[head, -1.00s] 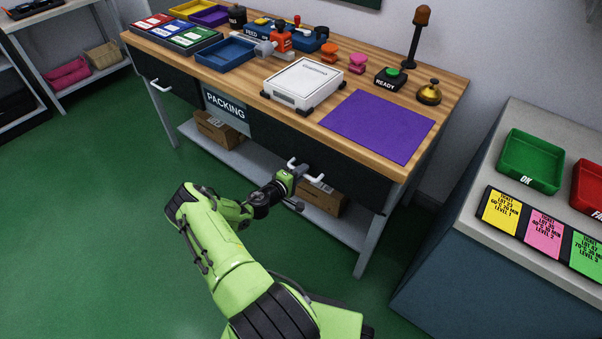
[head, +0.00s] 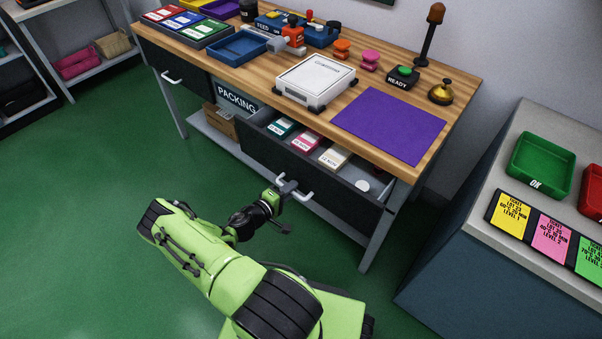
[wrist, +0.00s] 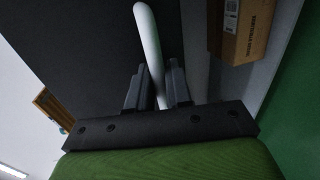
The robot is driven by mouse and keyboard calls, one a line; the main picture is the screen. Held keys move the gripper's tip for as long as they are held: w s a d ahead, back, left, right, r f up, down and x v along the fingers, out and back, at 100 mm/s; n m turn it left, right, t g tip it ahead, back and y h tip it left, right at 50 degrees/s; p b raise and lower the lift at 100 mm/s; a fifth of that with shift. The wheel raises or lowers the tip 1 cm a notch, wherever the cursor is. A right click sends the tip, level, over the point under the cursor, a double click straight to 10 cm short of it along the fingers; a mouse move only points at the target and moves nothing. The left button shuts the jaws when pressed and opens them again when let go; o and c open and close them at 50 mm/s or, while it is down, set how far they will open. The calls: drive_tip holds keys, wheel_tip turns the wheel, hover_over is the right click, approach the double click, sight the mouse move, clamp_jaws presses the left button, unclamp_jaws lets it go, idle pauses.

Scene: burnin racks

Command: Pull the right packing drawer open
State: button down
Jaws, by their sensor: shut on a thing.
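The right packing drawer (head: 325,182) under the wooden bench stands partly open, with its dark front pulled out toward me. Inside it lie a teal, a pink and a cream labelled pack (head: 334,157), and a round white item (head: 362,186) to their right. My gripper (head: 287,186) is shut on the drawer's pale bar handle (head: 303,194). In the wrist view the handle (wrist: 149,45) runs between the two dark fingers (wrist: 158,88). The fingertips are partly hidden in the head view.
The left drawer (head: 172,78) is closed. A purple mat (head: 390,122) and a white box (head: 315,80) lie on the bench top. A cardboard box (wrist: 243,30) shows beside the drawer front in the wrist view. A grey cabinet (head: 475,215) stands at right. Green floor at left is clear.

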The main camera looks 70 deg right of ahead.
drive_tip(key=f+v, duration=0.3)
drive_tip(key=v, duration=1.3)
drive_tip(key=shift+w+a+f, duration=0.15)
drive_tip(key=shift+w+a, duration=0.15)
drive_tip(key=shift+a, duration=0.2)
drive_tip(key=c, duration=1.2)
unclamp_jaws()
drive_tip(key=p+v, duration=0.1)
drive_tip(key=v, duration=1.4)
drive_tip(key=shift+w+a, duration=0.2)
drive_tip(key=shift+a, duration=0.1)
